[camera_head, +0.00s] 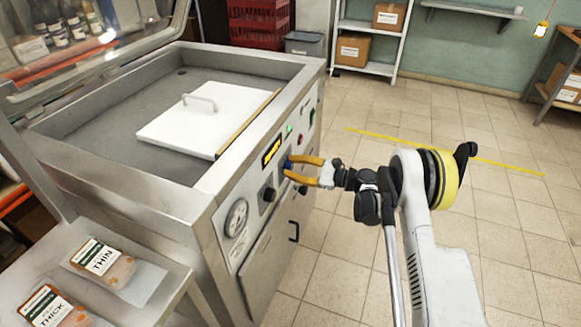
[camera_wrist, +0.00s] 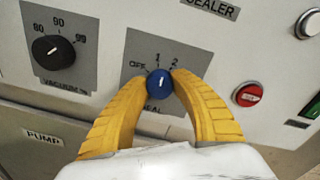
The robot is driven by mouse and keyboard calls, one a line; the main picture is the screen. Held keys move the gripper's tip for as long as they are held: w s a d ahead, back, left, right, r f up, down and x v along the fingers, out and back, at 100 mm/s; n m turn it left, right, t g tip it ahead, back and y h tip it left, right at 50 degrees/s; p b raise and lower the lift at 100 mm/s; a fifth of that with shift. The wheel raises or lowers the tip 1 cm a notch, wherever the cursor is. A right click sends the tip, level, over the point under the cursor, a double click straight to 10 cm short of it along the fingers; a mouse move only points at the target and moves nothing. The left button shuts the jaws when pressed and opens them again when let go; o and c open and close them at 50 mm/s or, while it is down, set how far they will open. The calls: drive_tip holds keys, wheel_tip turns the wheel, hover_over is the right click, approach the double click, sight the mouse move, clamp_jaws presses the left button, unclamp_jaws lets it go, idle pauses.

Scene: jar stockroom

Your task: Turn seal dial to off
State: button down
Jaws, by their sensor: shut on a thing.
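The seal dial (camera_wrist: 159,84) is a blue knob on a grey plate marked OFF, 1 and 2, with SEAL below it. Its white pointer mark points up, nearest to the 1. In the head view the blue dial (camera_head: 288,166) shows small on the front panel of the steel sealing machine (camera_head: 205,205). My gripper (camera_wrist: 160,79) has yellow fingers shut on the dial from both sides. In the head view my gripper (camera_head: 287,167) reaches the panel from the right.
A black vacuum dial (camera_wrist: 53,50) sits left of the seal dial, and a red button (camera_wrist: 247,94) sits right of it. A round gauge (camera_head: 236,218) and a black door handle (camera_head: 294,231) are on the machine's front. Open tiled floor (camera_head: 470,215) lies to the right.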

drive_tip(key=n, duration=1.2)
drive_tip(key=shift+n, duration=0.3)
idle(0.4)
drive_tip(key=c, duration=1)
unclamp_jaws()
drive_tip(key=shift+c, duration=0.2)
drive_tip(key=v, duration=1.2)
drive_tip(key=shift+s+r, duration=0.2)
